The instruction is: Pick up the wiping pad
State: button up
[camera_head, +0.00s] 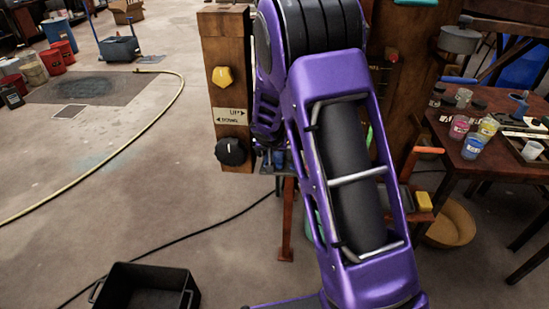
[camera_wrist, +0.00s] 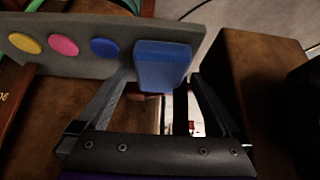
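A blue block (camera_wrist: 163,65), which looks like the wiping pad, stands at the middle of the wrist view, in front of a grey panel (camera_wrist: 72,58). My gripper (camera_wrist: 161,76) has its two fingers spread wide, with the tips at the left and right sides of the block. Whether the tips touch it is not clear. In the head view my purple arm hides the gripper, and only small blue parts (camera_head: 279,158) show beside the wooden post.
The grey panel carries yellow, pink and blue discs. A brown wooden block (camera_wrist: 262,95) stands close on the right. A wooden post (camera_head: 229,85) with knobs stands left of my arm. A table (camera_head: 485,145) with jars is at right. A black crate (camera_head: 147,287) sits on the floor.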

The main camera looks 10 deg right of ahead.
jog(key=c, duration=1.4)
jog(key=shift+o, duration=0.2)
jog(key=shift+r, duration=0.5)
jog(key=s+a+b, duration=0.1)
jog(key=s+a, duration=0.1)
jog(key=s, duration=0.6)
jog(key=s+a+b, duration=0.1)
jog(key=s+a, duration=0.2)
jog(key=s, duration=0.6)
jog(key=shift+a+r, duration=0.25)
jog(key=shift+a, duration=0.05)
jog(key=shift+s, duration=0.1)
jog(key=o, duration=0.9)
jog(key=c, duration=0.6)
jog(key=w+d+r+n+p, duration=0.1)
jog(key=d+r+p, duration=0.1)
jog(key=w+d+r+n+y+p, duration=0.1)
jog(key=w+r+p, duration=0.1)
jog(key=w+d+r+n+y+p, duration=0.1)
jog(key=d+r+p, duration=0.1)
jog(key=r, duration=0.1)
jog(key=shift+w+d+n, duration=0.3)
jog(key=shift+w+d, duration=0.05)
jog(key=shift+c, duration=0.2)
